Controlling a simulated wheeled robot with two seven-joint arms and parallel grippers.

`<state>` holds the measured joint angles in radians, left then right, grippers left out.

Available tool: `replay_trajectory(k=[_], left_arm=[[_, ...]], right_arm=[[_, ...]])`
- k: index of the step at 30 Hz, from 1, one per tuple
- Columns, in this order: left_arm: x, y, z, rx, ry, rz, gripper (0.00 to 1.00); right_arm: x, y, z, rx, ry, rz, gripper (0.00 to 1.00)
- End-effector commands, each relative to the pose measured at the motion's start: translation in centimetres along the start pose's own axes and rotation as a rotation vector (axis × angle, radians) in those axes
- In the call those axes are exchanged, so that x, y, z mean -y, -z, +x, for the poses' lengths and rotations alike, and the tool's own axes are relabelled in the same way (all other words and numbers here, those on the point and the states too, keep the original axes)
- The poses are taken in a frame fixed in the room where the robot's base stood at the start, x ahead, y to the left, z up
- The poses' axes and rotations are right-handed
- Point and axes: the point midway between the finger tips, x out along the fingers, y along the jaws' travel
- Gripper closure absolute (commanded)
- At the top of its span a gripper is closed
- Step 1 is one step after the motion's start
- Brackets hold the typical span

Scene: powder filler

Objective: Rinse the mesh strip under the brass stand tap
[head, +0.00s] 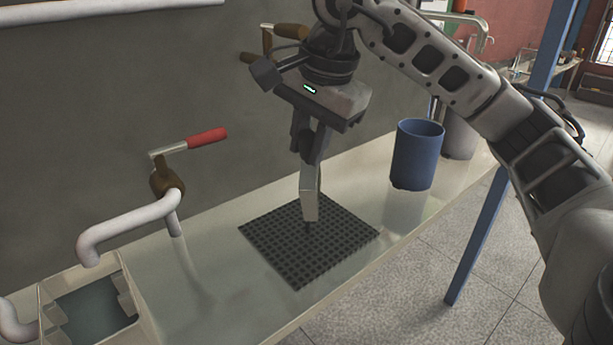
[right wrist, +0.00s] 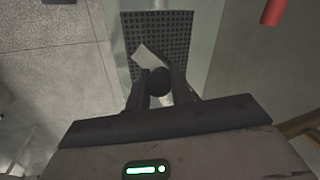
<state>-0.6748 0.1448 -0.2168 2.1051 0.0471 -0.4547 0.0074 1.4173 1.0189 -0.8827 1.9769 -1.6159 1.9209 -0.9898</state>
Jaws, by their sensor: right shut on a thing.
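My right gripper (head: 309,150) points down and is shut on a pale grey flat strip (head: 310,195), taken as the mesh strip; no mesh shows on it. The strip hangs upright over a black grid mat (head: 275,255); I cannot tell whether its lower end touches. In the right wrist view the strip (right wrist: 148,57) sticks out past the fingers beside a dark round part. The brass stand tap (head: 168,184), with a red lever (head: 207,138) and a pale curved spout (head: 125,228), stands to the left, apart from the strip. My left gripper is out of view.
A basin with water (head: 95,308) sits below the spout at bottom left. A blue cup (head: 418,155) stands right of the mat, with a grey container (head: 458,138) behind it. The grey wall borders the counter; the counter between tap and mat is clear.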

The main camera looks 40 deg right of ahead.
Motion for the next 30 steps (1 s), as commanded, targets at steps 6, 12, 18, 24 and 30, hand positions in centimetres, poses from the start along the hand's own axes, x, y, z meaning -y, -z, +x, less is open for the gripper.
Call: replay_trajectory(k=[6,12,18,24,30], left_arm=[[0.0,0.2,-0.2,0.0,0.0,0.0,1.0],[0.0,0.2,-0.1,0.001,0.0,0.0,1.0],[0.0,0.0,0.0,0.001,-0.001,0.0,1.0],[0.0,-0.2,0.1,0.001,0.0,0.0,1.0],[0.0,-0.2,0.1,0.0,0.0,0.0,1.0]], right_arm=[[0.7,-0.4,0.1,0.0,0.001,0.0,1.0],[0.7,-0.4,0.2,-0.001,0.001,0.001,1.0],[0.3,-0.1,0.1,-0.001,0.001,0.002,1.0],[-0.3,0.2,0.0,-0.001,0.0,0.002,1.0],[-0.4,0.2,-0.1,-0.001,0.001,0.001,1.0]])
